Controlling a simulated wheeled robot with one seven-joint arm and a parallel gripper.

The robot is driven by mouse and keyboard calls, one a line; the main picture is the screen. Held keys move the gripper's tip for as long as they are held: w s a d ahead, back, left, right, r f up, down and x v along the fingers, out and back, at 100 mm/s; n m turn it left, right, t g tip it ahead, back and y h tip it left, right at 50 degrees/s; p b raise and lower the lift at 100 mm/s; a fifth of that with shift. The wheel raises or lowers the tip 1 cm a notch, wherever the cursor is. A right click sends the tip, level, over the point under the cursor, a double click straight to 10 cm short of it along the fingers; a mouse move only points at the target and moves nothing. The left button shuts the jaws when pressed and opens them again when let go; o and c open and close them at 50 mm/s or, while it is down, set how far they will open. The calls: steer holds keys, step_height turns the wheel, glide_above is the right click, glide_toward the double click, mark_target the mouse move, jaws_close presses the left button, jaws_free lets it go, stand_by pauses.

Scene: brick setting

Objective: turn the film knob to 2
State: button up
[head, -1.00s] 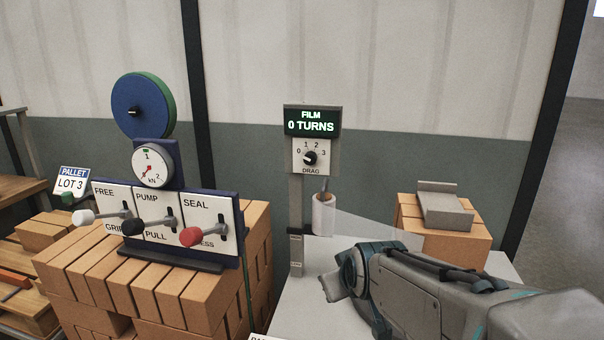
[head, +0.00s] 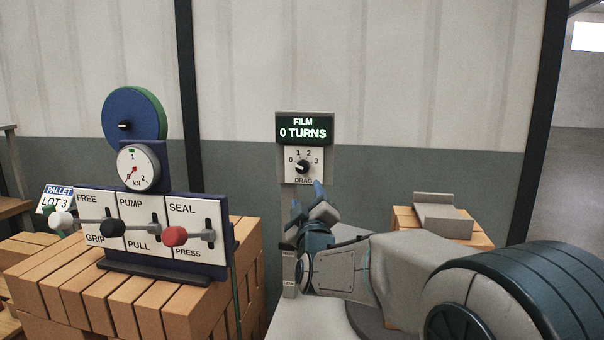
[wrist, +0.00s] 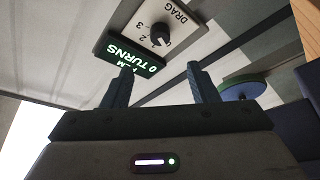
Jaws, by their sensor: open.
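The film knob (head: 303,167) is a small black dial on a white DRAG plate marked 0, 1, 2 and 3. Its pale pointer mark appears to face the 0 side. The display (head: 304,129) above it reads FILM 0 TURNS. My gripper (head: 308,198) is open and empty, pointing up just below the plate, apart from the knob. In the wrist view the knob (wrist: 160,38) appears upside down, beyond and between the two fingertips (wrist: 160,74). The white film roll seen earlier is hidden behind my gripper.
A lever panel (head: 150,232) with white, black and red knobs stands on bricks at left, below a dial gauge (head: 138,167) and blue wheel (head: 128,122). A grey block (head: 442,212) lies on bricks at right. The wall behind the knob is clear.

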mark_target(302, 168)
steer(key=p+x, duration=0.2)
steer(key=x, duration=1)
steer(key=shift+w, duration=0.3)
steer(key=c, duration=1)
